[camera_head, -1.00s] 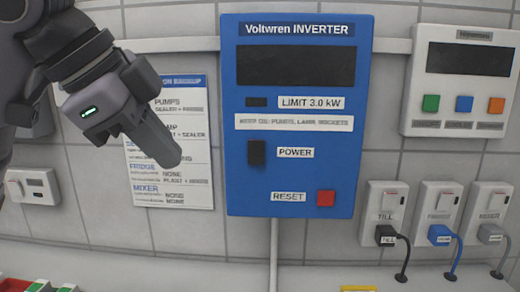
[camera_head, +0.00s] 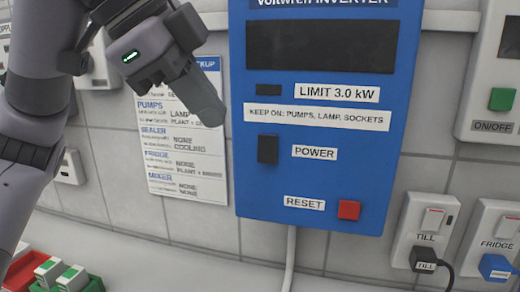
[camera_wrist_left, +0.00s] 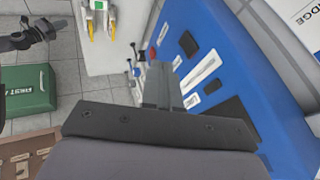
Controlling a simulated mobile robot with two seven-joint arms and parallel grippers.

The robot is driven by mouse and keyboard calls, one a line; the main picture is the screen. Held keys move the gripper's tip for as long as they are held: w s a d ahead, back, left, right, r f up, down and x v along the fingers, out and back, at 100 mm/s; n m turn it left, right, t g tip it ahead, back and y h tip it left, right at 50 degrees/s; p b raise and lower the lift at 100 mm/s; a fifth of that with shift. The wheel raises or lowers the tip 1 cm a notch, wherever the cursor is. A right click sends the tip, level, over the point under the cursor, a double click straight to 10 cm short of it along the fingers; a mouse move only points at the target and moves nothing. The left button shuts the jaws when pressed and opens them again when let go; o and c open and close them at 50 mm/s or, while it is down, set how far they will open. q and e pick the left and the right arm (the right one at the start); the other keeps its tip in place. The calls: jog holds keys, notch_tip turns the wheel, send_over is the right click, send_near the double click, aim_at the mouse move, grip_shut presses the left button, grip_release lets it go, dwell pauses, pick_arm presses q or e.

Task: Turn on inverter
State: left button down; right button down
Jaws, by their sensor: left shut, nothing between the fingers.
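The blue Voltwren inverter (camera_head: 320,200) hangs on the tiled wall in the middle of the head view. Its display (camera_head: 322,46) is dark. Its black power switch (camera_head: 268,149) sits left of the POWER label, and a red reset button (camera_head: 349,210) is lower right. My left gripper (camera_head: 218,118) is shut and empty, just left of the inverter's left edge and a little above the power switch, apart from it in the picture. In the left wrist view the closed fingers (camera_wrist_left: 160,84) show beside the inverter's blue face (camera_wrist_left: 240,85). My right gripper is not in view.
A printed backup sheet (camera_head: 185,160) is on the wall behind my left gripper. Sockets labelled TILL (camera_head: 424,232) and FRIDGE (camera_head: 495,240) with plugs are at lower right. A panel with a green button (camera_head: 501,99) is at right. A green case (camera_wrist_left: 28,88) shows in the wrist view.

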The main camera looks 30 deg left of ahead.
aim_at(257, 151)
pick_arm(q)
jog(key=shift+f, duration=0.1)
jog(key=x, duration=0.3)
jog(key=w+x, duration=0.1)
jog(key=x, duration=0.3)
jog(key=w+r+b+x, duration=0.1)
jog(key=x, duration=0.3)
jog(key=shift+a+f, duration=0.15)
jog(key=shift+a, duration=0.2)
jog(key=shift+w+a+f, duration=0.1)
jog(key=shift+w+a, duration=0.1)
jog(key=shift+w, duration=0.45)
